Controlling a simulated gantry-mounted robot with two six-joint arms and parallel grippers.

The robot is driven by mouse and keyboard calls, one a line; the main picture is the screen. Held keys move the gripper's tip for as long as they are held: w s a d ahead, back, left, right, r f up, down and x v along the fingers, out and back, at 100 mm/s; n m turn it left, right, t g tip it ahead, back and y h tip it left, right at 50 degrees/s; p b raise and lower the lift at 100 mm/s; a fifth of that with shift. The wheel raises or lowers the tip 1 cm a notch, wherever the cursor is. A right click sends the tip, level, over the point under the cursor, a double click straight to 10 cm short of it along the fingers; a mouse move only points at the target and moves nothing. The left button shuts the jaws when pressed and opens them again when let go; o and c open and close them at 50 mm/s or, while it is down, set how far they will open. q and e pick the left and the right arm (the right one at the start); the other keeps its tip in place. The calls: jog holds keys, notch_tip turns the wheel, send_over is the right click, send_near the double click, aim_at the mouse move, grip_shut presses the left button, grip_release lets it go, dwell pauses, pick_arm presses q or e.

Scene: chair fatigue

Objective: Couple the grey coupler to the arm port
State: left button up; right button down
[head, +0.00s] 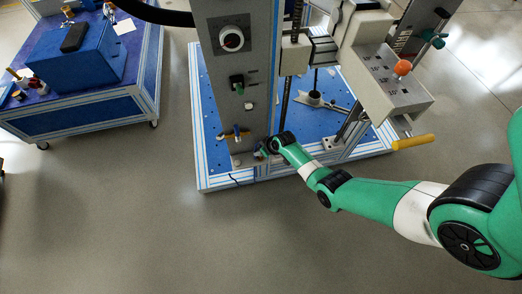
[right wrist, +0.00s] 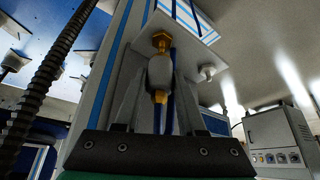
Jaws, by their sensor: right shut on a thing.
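In the right wrist view my right gripper (right wrist: 158,105) is shut on the grey coupler (right wrist: 159,70), a pale rounded body between the two fingers. A brass end (right wrist: 160,97) shows below the coupler. A brass port fitting (right wrist: 161,42) stands right above it, in line with it; whether the two are joined or only close cannot be told. In the head view my green right arm reaches in from the right, and its gripper (head: 262,153) is at the foot of the grey column panel (head: 233,75). The coupler cannot be made out there. My left gripper is not in view.
A blue hose (right wrist: 172,70) runs behind the coupler. A pale knob (right wrist: 207,72) is right of the port. In the head view, a brass fitting (head: 235,135) is on the lower panel, and a box with a yellow handle (head: 413,142) is at right. The front floor is clear.

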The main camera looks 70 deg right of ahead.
jog(key=shift+f+b, duration=1.4)
jog(key=shift+f, duration=0.05)
dwell(0.3)
jog(key=shift+c, duration=2.1)
grip_release()
jog(key=p+v, duration=1.1)
jog(key=shift+r, duration=0.35)
jog(key=shift+s, duration=0.1)
